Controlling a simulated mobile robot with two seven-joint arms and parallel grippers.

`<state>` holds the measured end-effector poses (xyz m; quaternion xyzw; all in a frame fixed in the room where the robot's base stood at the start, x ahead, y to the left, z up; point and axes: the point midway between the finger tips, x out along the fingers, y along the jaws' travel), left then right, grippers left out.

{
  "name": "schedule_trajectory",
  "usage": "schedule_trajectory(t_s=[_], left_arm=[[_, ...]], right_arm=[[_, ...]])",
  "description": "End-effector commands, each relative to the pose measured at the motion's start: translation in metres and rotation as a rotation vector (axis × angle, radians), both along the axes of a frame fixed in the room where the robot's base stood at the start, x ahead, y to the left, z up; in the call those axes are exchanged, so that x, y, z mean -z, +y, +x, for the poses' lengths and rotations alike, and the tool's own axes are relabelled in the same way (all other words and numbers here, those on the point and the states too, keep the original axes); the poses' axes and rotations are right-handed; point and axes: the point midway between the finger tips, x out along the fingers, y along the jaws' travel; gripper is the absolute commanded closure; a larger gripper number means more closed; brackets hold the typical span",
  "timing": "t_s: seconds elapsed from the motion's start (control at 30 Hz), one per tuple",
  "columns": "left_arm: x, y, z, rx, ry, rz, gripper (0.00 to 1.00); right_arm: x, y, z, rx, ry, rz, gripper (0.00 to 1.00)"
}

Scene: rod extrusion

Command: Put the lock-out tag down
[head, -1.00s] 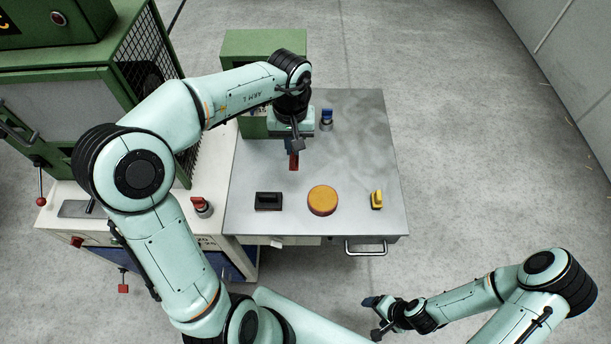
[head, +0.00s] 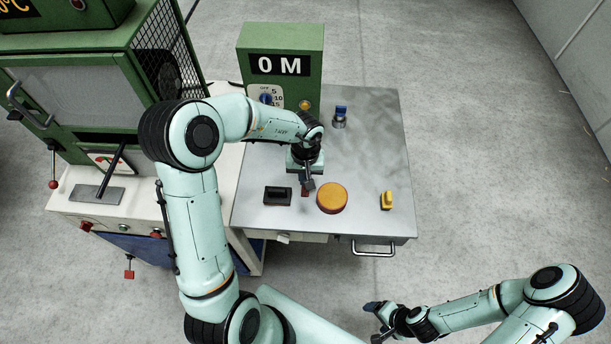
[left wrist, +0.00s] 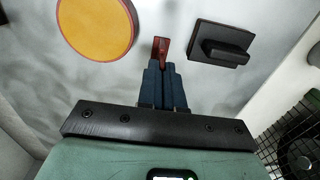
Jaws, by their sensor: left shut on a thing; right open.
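The lock-out tag is a small red piece (head: 305,193); in the left wrist view it shows as a red strip (left wrist: 160,47) between the blue fingertips. My left gripper (head: 307,184) is shut on it, over the grey metal table (head: 365,160), between a black block with a handle (head: 277,196) and an orange disc (head: 332,198). I cannot tell whether the tag touches the tabletop. My right gripper (head: 377,322) is open and empty, over the floor in front of the table.
A yellow piece (head: 387,201) stands on the table's right side. A blue-topped item (head: 340,117) stands at the back. A green box marked "0 M" (head: 281,66) is behind my left arm. A green machine (head: 85,75) fills the left. The table's right-hand middle is clear.

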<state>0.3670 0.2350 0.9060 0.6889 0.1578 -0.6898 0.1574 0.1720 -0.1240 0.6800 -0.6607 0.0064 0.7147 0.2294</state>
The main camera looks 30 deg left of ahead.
Motion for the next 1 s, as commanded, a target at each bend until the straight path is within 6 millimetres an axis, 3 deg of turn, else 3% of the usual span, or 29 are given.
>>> schedule_trajectory(t_s=[0.3,0.33,0.4,0.73,1.0], left_arm=[[0.000,0.000,0.002,0.000,-0.003,0.000,1.00],[0.000,0.000,0.002,0.000,-0.004,0.001,0.85],[0.000,0.000,0.002,0.000,-0.004,0.001,0.69],[-0.002,0.000,0.001,0.000,-0.004,0.000,0.69],[-0.049,0.001,0.004,-0.003,-0.013,0.002,0.69]], right_arm=[[-0.003,0.000,0.004,0.000,-0.004,0.000,0.24],[-0.003,0.000,0.003,0.000,-0.003,0.000,0.24],[-0.002,0.000,0.003,0.000,-0.003,0.000,0.24],[0.000,0.000,0.000,0.000,0.000,0.000,0.24],[-0.012,0.000,0.016,0.000,-0.018,0.000,0.24]])
